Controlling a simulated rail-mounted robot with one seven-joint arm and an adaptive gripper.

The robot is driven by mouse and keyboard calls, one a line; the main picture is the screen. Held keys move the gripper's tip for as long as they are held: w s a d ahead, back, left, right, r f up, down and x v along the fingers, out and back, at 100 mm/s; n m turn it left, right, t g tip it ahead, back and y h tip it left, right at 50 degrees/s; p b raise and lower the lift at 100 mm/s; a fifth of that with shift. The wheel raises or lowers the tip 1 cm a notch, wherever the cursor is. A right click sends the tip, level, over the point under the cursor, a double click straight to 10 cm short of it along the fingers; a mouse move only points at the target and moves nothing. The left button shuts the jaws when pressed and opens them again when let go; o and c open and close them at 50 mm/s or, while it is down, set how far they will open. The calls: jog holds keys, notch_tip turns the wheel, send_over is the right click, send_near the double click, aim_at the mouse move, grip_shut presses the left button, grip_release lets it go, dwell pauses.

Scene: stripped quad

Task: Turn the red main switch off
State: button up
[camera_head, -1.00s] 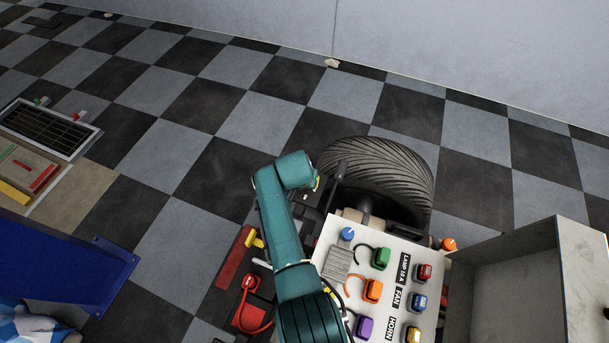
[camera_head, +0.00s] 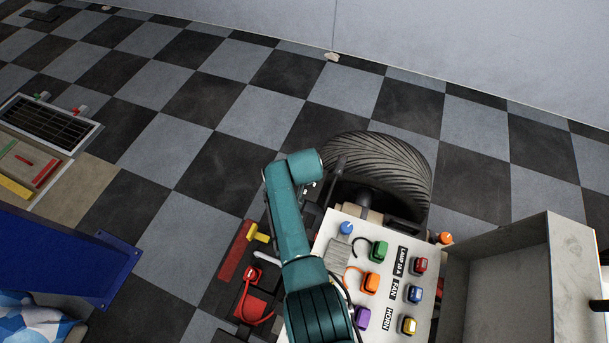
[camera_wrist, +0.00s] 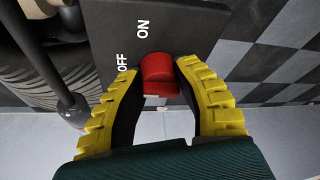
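The red main switch (camera_wrist: 157,66) is in the middle of the wrist view, on a dark plate (camera_wrist: 105,22) with white ON and OFF labels. ON is above the switch and OFF is to its left. My gripper (camera_wrist: 158,72) has its two yellow ridged fingers apart, one on each side of the switch. The right fingertip is very close to the switch and a small gap shows on the left; I cannot tell if either touches. In the head view my teal arm hides the gripper and the switch.
A white panel (camera_head: 388,243) with coloured connectors and switches lies right of my arm. A black tyre (camera_head: 385,165) is behind it, and a pale open box (camera_head: 505,255) stands farther right. A red battery-like part with a red cable (camera_head: 252,305) sits left of my arm.

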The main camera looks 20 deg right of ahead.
jog(key=o, duration=0.5)
jog(key=shift+f, duration=0.2)
jog(key=shift+r, duration=0.15)
jog(key=v, duration=1.2)
